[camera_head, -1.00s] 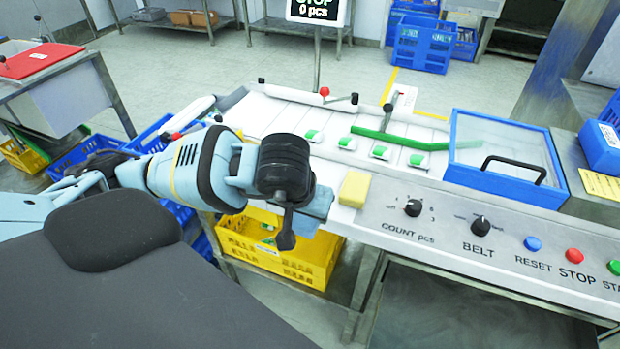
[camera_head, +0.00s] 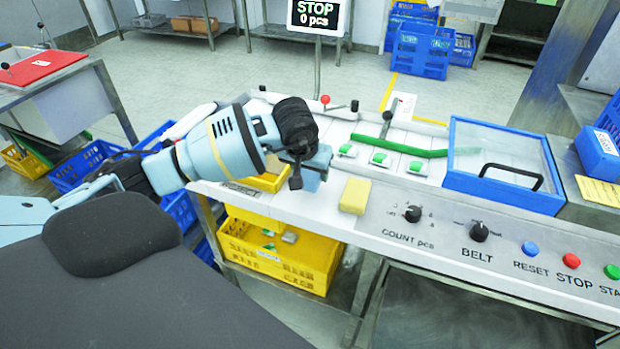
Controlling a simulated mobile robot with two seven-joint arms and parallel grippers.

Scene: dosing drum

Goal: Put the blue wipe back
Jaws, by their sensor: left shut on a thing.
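My left gripper (camera_head: 298,172) is over the near left end of the white belt table (camera_head: 407,202). It is shut on a small light-blue piece that looks like the blue wipe (camera_head: 314,180), seen at its fingers. Most of the wipe is hidden by the gripper, and I cannot tell whether it touches the table. A yellow block (camera_head: 355,195) sits just right of it on the table's near edge. My right gripper is not in view.
A yellow reject tray (camera_head: 268,184) lies just left of the gripper. Several green-and-white packs (camera_head: 380,159) and a green guide bar (camera_head: 410,150) are on the belt. A blue-framed clear cover (camera_head: 505,165) stands right. Yellow crates (camera_head: 290,262) are below.

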